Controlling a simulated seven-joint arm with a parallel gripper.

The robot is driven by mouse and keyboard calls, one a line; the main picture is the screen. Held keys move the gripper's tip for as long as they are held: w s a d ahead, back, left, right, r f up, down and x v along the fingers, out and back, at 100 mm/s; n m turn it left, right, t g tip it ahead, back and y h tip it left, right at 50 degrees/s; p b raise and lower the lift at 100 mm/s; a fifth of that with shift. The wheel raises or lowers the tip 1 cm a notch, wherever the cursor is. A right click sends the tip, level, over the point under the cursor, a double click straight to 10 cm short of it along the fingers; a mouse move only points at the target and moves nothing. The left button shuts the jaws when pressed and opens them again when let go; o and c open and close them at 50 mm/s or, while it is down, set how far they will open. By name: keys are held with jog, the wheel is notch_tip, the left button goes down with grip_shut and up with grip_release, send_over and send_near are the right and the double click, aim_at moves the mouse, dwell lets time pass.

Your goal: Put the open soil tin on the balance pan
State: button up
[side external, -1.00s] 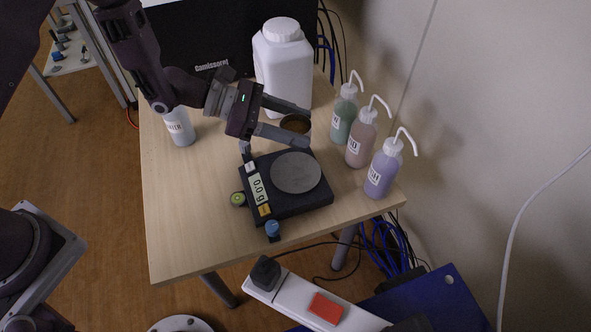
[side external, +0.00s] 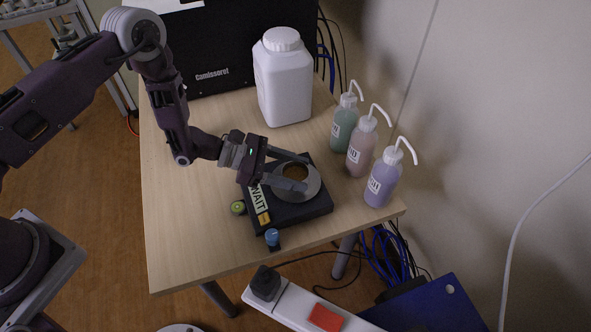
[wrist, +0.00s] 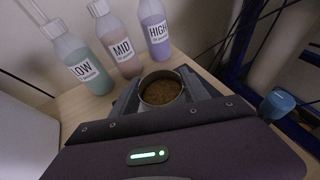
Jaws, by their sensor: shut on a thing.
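The open soil tin (side external: 294,171) is a small round metal tin with brown soil in it. It also shows in the wrist view (wrist: 161,91), upright between the two fingers. My gripper (side external: 297,172) is shut on the tin. The tin is over the round grey balance pan (side external: 312,191), and whether it touches the pan I cannot tell. The black balance (side external: 290,214) stands near the table's front, and its display (side external: 258,198) reads "WAIT". My fingers and the tin hide part of the pan.
Three wash bottles, green (side external: 343,124), pink (side external: 362,146) and purple (side external: 383,178), stand right of the balance. A large white jug (side external: 285,82) stands behind. A green-topped round item (side external: 238,207) and a blue-capped item (side external: 272,237) sit beside the balance. The table's left side is clear.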

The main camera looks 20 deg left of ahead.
jog(key=o, duration=1.4)
jog(key=shift+a+r, duration=0.15)
jog(key=v, duration=1.2)
jog(key=s+d+r+m+g, duration=0.25)
jog(key=s+r+m, duration=0.3)
jog(key=r, duration=0.55)
jog(key=s+d+r+m+g, duration=0.2)
jog(key=s+r+m+g, duration=0.2)
jog(key=r+m, duration=0.45)
jog(key=s+a+r+m+y, duration=0.35)
jog(key=s+r+y, duration=0.2)
jog(key=s, duration=0.35)
jog(key=s+a+r+m+t+y, duration=0.1)
jog(key=s+a+t+y, duration=0.1)
jog(key=a, duration=0.1)
jog(key=s+a+r+m+t+y, duration=0.1)
jog(key=s+a+m+t+y, duration=0.1)
jog(key=a, duration=0.2)
jog(key=s+a+r+m+t+y, duration=0.1)
jog(key=s+a+m+t+y, duration=0.1)
jog(key=a+t+y, duration=0.1)
jog(key=shift+a+r, duration=0.1)
jog(key=shift+a, duration=0.6)
